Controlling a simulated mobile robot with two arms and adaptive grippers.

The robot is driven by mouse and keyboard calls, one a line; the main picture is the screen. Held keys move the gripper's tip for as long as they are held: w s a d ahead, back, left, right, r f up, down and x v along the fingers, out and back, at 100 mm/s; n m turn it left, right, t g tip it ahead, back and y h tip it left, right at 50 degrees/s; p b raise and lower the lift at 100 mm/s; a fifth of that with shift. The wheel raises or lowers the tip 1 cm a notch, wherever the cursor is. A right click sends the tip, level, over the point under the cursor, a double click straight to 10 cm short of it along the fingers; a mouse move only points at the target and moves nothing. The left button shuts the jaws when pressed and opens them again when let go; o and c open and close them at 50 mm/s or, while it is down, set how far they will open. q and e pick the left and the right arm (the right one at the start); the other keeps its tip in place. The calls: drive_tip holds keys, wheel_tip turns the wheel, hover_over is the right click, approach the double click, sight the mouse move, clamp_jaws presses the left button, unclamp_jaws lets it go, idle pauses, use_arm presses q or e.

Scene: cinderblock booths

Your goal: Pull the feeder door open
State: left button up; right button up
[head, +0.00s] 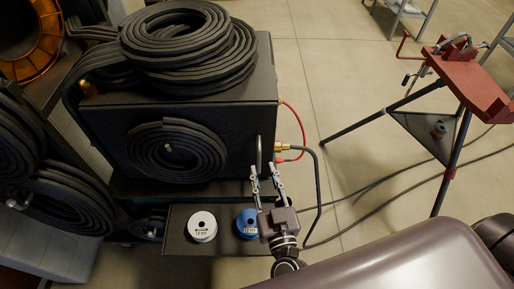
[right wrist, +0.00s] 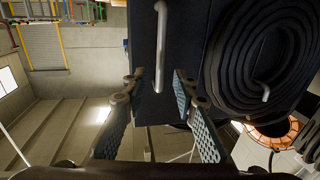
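The feeder is a black box whose front face is the door (head: 120,140), with a coil of black hose hung on it. The door looks shut. A grey bar handle (head: 258,155) stands upright near the door's right edge; it also shows in the right wrist view (right wrist: 161,45). My right gripper (head: 265,178) is open at the handle's lower end. In the right wrist view its two fingers (right wrist: 157,88) lie on either side of the bar, apart from it. My left gripper is not in view.
A low dark shelf below the door holds a white spool (head: 202,226) and a blue spool (head: 247,222). Thick hose coils (head: 185,45) lie on the box. A red tripod stand (head: 465,80) stands right, with cables on the floor. Floor between is open.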

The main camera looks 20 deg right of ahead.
sight(259, 158)
drive_tip(key=w, duration=0.3)
drive_tip(key=shift+w+d+r+p, duration=0.15)
drive_tip(key=shift+w+r+p, duration=0.1)
drive_tip(key=shift+w+p, duration=0.15)
drive_tip(key=shift+w+d+f, duration=0.1)
drive_tip(key=shift+w+f, duration=0.05)
drive_tip(key=shift+w, duration=1.05)
drive_tip(key=c, duration=0.6)
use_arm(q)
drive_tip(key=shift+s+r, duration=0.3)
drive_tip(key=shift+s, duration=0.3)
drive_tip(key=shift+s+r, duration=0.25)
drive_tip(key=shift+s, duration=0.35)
use_arm(e)
clamp_jaws()
